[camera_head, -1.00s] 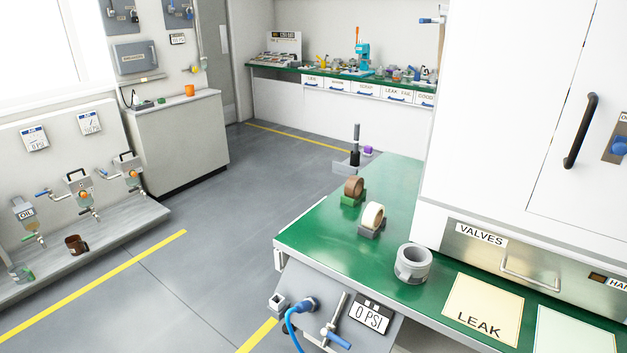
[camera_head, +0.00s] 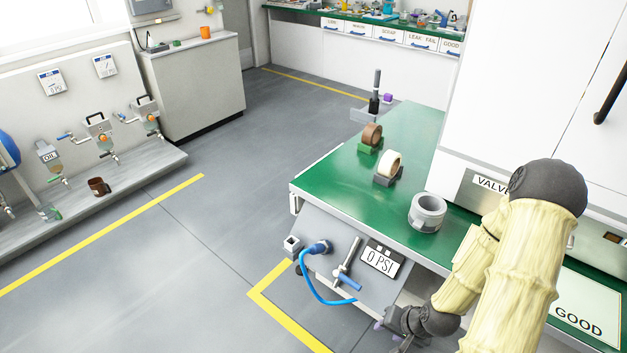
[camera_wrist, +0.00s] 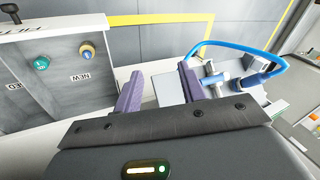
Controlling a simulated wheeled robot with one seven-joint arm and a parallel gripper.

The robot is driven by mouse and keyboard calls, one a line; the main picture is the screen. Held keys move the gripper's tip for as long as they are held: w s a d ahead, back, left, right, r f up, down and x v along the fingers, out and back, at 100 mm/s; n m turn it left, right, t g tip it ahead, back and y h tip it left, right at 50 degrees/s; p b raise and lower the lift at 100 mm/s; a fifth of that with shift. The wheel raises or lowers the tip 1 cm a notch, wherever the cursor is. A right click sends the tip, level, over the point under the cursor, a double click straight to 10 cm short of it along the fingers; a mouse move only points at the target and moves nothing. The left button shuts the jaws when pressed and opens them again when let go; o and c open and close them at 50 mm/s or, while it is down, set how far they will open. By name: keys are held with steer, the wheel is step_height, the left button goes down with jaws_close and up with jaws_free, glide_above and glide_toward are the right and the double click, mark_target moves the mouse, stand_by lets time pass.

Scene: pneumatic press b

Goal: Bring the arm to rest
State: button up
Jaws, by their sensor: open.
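My arm reaches into the right of the head view, covered in a pale yellow sleeve with dark joints. It bends down in front of the green bench (camera_head: 325,191). My gripper (camera_head: 388,330) hangs low at the bench's front, right of and below the 0 PSI gauge (camera_head: 380,261). In the wrist view, the two purple fingers of my gripper (camera_wrist: 160,88) stand apart with nothing held between them. The blue hose (camera_head: 315,287) and a blue-handled valve (camera_head: 346,280) are close by on the sloped panel. The hose also shows beyond the fingers in the wrist view (camera_wrist: 237,44).
A white cabinet (camera_head: 520,110) rises at the right. A grey panel with knobs (camera_wrist: 63,75) is left of the fingers. The floor at left is clear.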

steer(key=s+a+r+n+h+p, duration=0.1)
steer(key=r+p, duration=0.8)
steer(key=r, duration=1.1)
steer(key=s+a+r+n+g+h+p, duration=0.1)
steer(key=r+p, duration=0.8)
steer(key=r, duration=1.1)
steer(key=a+n+h, duration=0.1)
steer(key=a+n, duration=0.1)
steer(key=n, duration=0.1)
steer(key=shift+s+r, duration=0.3)
steer(key=shift+c, duration=0.5)
stand_by(0.4)
